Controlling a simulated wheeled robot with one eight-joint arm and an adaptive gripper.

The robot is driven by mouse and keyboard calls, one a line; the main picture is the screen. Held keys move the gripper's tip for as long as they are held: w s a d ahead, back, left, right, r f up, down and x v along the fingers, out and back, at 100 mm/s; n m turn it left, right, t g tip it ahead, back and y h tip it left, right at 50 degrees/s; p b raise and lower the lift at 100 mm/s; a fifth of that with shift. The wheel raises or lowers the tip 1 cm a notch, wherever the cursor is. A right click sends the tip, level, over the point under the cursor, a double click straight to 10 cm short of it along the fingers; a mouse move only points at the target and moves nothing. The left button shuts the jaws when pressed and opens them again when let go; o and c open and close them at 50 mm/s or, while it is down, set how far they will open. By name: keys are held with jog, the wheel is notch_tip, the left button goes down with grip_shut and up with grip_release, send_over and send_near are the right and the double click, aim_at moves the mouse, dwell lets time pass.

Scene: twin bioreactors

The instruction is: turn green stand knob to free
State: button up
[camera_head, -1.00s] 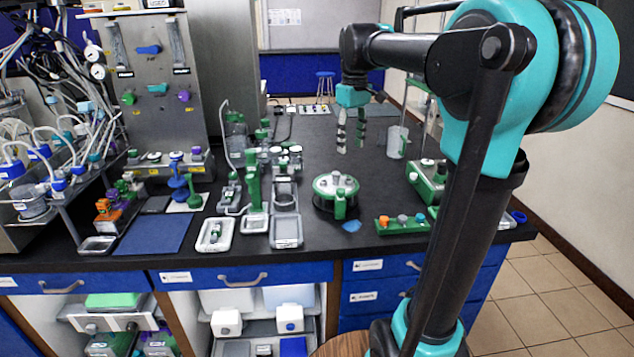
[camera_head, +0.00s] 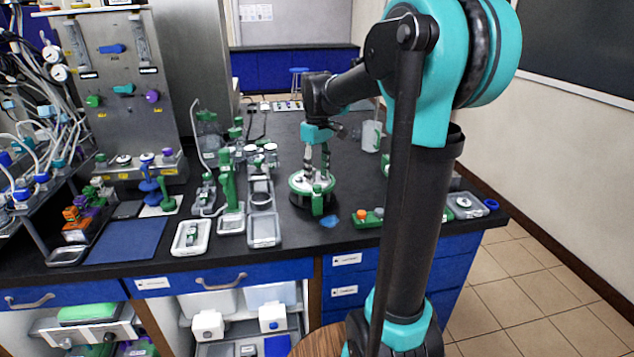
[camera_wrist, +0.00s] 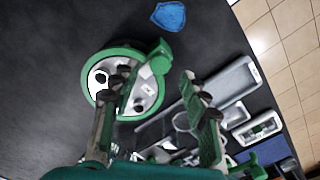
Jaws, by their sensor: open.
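A round white-topped device with a green rim (camera_head: 298,190) stands on the black bench, and I take it for the green stand. In the wrist view it (camera_wrist: 96,61) lies left of centre. A green knob (camera_wrist: 160,57) sticks out from its rim; the head view shows a green upright part (camera_head: 317,203) at its front. My gripper (camera_head: 316,176) points down over the device, open and empty. In the wrist view its fingertips (camera_wrist: 158,76) are apart, with the knob just beyond the gap between them. The left finger hides part of the device's top. I cannot tell whether either finger touches it.
A blue piece (camera_head: 331,221) lies on the bench beside the device. A tall green-posted holder (camera_head: 228,186) and grey trays (camera_head: 264,230) stand to its left. A green block with coloured knobs (camera_head: 367,219) is at its right. A clear beaker (camera_head: 371,136) stands behind.

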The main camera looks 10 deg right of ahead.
aim_at(317, 186)
jog(key=shift+f, duration=1.75)
jog(key=shift+c, duration=0.6)
grip_shut()
